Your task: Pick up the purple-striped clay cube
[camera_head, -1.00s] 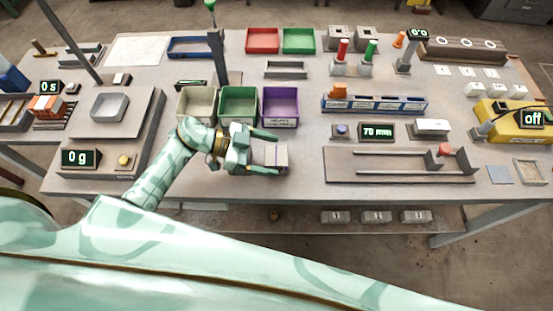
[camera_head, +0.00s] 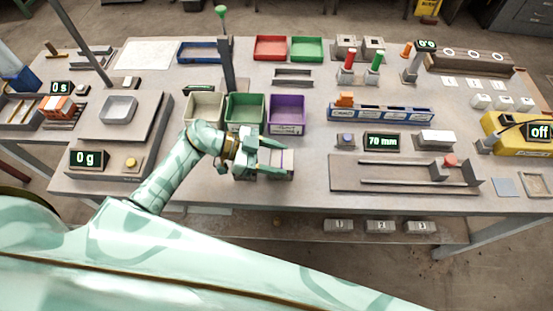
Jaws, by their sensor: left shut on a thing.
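The clay cube (camera_head: 276,159) is a grey-beige block with a thin purple stripe near its right side. It sits near the front edge of the table, in front of the purple bin. My left gripper (camera_head: 273,161) is around the cube, with one finger on its far side and one on its near side, and is shut on it. The fingers and palm hide parts of the cube. I cannot tell whether it is clear of the table top. My right gripper is not in view.
A beige bin (camera_head: 205,108), a green bin (camera_head: 245,111) and a purple bin (camera_head: 287,114) stand just behind the gripper. A scale reading 0 g (camera_head: 88,158) is at the left. A railed tray (camera_head: 405,174) lies to the right. A thin dark post (camera_head: 226,65) rises behind the bins.

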